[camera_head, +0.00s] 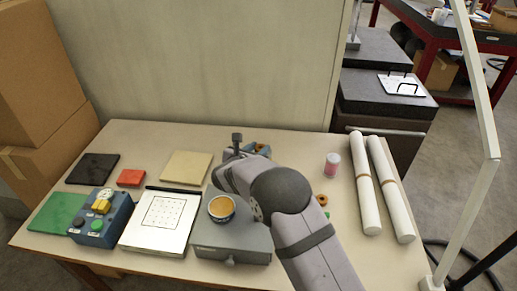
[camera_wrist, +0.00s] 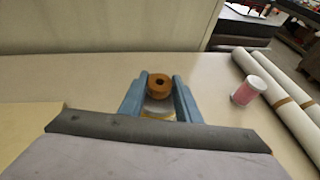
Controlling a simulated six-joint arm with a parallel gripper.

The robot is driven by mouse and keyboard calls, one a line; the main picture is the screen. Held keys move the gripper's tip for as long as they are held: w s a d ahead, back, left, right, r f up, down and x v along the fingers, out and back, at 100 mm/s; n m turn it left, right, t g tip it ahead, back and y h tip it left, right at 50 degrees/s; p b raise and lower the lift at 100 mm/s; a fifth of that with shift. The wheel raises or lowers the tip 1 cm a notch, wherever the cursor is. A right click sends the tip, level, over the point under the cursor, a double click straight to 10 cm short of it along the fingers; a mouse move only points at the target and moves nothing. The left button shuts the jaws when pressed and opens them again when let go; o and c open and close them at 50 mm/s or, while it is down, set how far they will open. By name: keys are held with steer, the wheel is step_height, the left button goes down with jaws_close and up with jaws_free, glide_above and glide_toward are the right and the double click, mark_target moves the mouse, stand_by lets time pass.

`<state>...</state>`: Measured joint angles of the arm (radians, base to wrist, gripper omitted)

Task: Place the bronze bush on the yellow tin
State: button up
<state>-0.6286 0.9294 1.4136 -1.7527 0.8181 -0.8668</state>
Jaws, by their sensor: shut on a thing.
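My gripper (camera_wrist: 159,88) is shut on the bronze bush (camera_wrist: 158,80), a brown ring with a dark hole, held between the blue fingertips in the wrist view. Just below the bush, between the fingers, a pale grey surface with a yellow edge (camera_wrist: 157,115) shows. It may be the yellow tin, but I cannot tell, nor whether the bush touches it. In the head view my gripper (camera_head: 258,149) is at the table's far side, largely behind my own arm. The bush is barely visible there, and no yellow tin shows clearly.
An orange ring (camera_head: 322,200) lies beside my arm. A blue-rimmed cup (camera_head: 221,207) sits on a grey box (camera_head: 232,240). A blue button box (camera_head: 101,219) stands left.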

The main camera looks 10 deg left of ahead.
steer(key=o, duration=1.2)
steer(key=shift+s+r, duration=0.1)
steer(key=b+v, duration=0.3)
steer(key=v, duration=0.9)
